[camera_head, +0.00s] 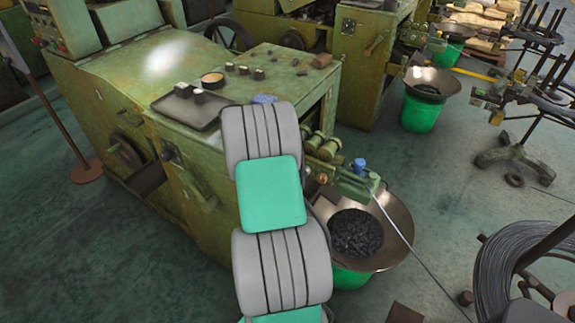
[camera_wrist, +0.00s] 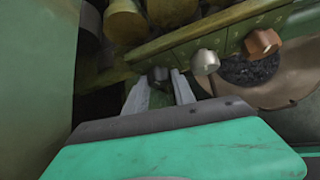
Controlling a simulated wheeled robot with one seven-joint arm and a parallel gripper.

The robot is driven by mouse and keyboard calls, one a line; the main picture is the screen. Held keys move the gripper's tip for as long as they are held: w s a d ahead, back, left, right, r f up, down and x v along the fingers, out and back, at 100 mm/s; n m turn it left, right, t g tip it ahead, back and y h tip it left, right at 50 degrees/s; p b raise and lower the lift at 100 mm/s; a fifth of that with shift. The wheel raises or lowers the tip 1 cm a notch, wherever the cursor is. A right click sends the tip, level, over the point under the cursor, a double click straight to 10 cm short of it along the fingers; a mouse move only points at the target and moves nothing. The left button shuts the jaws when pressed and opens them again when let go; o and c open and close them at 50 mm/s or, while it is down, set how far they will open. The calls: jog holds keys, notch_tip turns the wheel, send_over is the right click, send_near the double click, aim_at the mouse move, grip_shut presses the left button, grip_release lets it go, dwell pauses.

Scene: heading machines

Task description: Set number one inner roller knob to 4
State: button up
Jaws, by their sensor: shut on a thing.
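In the wrist view my gripper (camera_wrist: 160,84) has its two pale fingers around a small dark knob (camera_wrist: 158,74) on the left part of a green-brown bar (camera_wrist: 215,42). A silver knob (camera_wrist: 205,62) and a copper-coloured knob (camera_wrist: 262,43) sit further right along the same bar, clear of the fingers. Any numbers on the knobs are too small to read, and I cannot tell which setting the gripped knob is at. In the head view my own arm hides the gripper and the gripped knob; the roller unit (camera_head: 327,146) shows just right of the arm.
Brass rollers (camera_wrist: 125,22) stand close behind the bar. A bowl of dark pieces (camera_head: 397,208) sits right of the machine (camera_head: 105,85), with a thin rod (camera_head: 410,245) running past it. A blue part (camera_head: 360,164) stands on the bar's end. Open floor lies at left.

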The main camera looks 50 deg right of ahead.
grip_shut()
jog(key=shift+s+f+m+t+h+b, duration=0.25)
jog(key=shift+m+t+h+b, duration=1.55)
jog(key=shift+b, duration=5.35)
jog(key=shift+f+m+t+h+b, duration=0.6)
jog(key=shift+m+t+b, duration=2.15)
jog(key=shift+b, duration=4.4)
jog(key=shift+s+f+m+t+h+b, duration=0.15)
jog(key=shift+m+t+h+b, duration=2.1)
jog(key=shift+b, duration=4.9)
jog(key=shift+m+g+y, duration=0.5)
jog(key=shift+m+y, duration=0.05)
jog(key=shift+m, duration=0.15)
